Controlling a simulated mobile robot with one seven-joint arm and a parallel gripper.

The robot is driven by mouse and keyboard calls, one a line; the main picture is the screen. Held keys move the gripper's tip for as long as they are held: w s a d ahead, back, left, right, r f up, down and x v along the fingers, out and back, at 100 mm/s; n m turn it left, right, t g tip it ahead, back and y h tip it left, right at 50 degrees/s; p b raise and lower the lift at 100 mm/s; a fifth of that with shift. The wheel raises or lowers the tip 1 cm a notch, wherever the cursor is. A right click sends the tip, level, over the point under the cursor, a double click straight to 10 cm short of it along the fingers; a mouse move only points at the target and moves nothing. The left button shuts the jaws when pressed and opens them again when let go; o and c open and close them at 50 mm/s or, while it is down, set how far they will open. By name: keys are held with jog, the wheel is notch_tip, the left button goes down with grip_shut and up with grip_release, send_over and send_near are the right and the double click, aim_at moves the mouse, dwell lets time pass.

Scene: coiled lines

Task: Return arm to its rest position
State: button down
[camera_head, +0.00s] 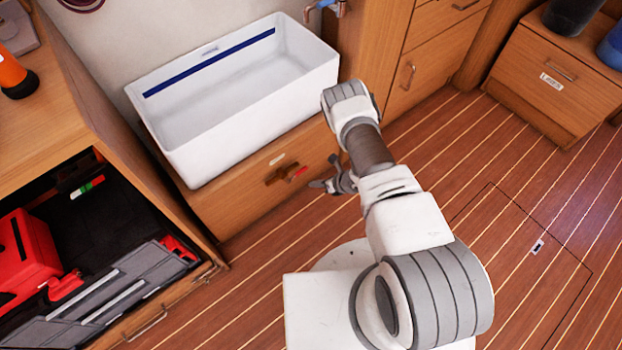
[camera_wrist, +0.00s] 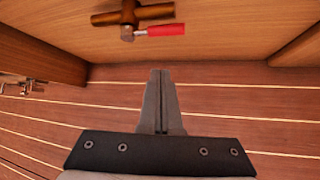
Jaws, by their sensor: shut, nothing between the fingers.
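My arm reaches out over the striped wooden floor, bent at the elbow. In the head view my gripper (camera_head: 320,184) hangs low in front of the cabinet under the white basin. In the wrist view my gripper (camera_wrist: 161,72) has its two fingers together, with nothing between them. Ahead of the fingertips, on the cabinet front, is a brown wooden fitting (camera_wrist: 133,13) with a red-handled piece (camera_wrist: 165,30). The fitting also shows in the head view (camera_head: 281,174). The fingers look apart from it.
The white basin (camera_head: 180,150) stands above the cabinet, left of my arm. An open compartment at lower left holds a red case (camera_head: 28,255) and grey panels. Drawers (camera_head: 427,60) and a wooden box (camera_head: 555,85) stand at the back right. The floor (camera_head: 470,170) on the right is clear.

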jog(key=shift+v, duration=0.9)
jog(key=shift+s+a, duration=0.15)
